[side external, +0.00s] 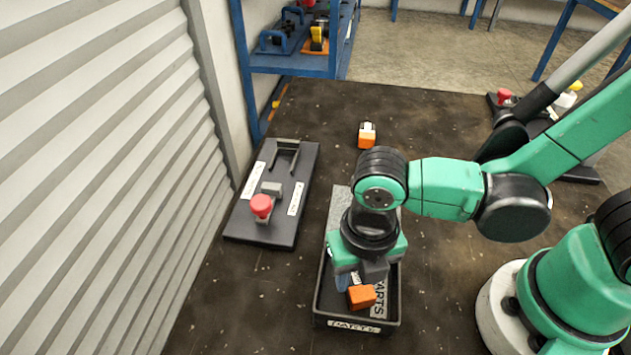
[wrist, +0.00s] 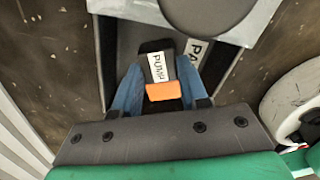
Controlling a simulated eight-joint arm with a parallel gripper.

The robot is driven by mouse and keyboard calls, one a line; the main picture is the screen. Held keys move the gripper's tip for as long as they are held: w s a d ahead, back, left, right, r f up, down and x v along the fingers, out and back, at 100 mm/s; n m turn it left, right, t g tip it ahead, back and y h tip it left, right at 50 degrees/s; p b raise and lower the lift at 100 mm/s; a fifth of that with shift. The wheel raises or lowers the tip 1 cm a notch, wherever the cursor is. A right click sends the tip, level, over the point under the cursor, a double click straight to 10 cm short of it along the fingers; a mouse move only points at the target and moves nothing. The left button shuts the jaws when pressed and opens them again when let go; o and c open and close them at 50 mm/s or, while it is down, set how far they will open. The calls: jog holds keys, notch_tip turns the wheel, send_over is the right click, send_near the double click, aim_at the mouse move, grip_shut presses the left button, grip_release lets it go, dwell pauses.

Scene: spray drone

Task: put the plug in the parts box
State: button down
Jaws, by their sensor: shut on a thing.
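The plug is a dark block with a white label, seeming to read PUMP, and an orange end (side external: 361,297). In the wrist view the plug (wrist: 163,92) sits between the two blue fingers. My gripper (side external: 350,284) points down and is shut on the plug. The parts box (side external: 322,302) is a black open tray with PARTS labels, directly below my gripper. Its wall also shows in the wrist view (wrist: 105,50). The plug appears over the inside of the box. I cannot tell whether it touches the floor.
A grey sheet-like thing (side external: 337,203) lies at the box's far end, partly hidden by my arm. A black panel (side external: 247,222) with a red knob (side external: 262,206) and handle is left. Another orange-and-white block (side external: 367,136) stands behind. A blue shelf (side external: 290,64) stands far left.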

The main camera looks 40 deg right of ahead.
aim_at(357, 278)
jog(key=shift+f, duration=0.15)
jog(key=shift+c, duration=2.3)
grip_release()
notch_tip(357, 278, up, 12)
jog(key=w+d+m+t, duration=0.3)
jog(key=d+m, duration=0.4)
jog(key=m, duration=0.8)
jog(key=w+d+m+t, duration=0.4)
jog(key=d+m, duration=0.4)
jog(key=m, duration=0.8)
jog(key=shift+w+d+f, duration=0.2)
jog(key=shift+w+f, duration=0.05)
jog(key=shift+w, duration=0.4)
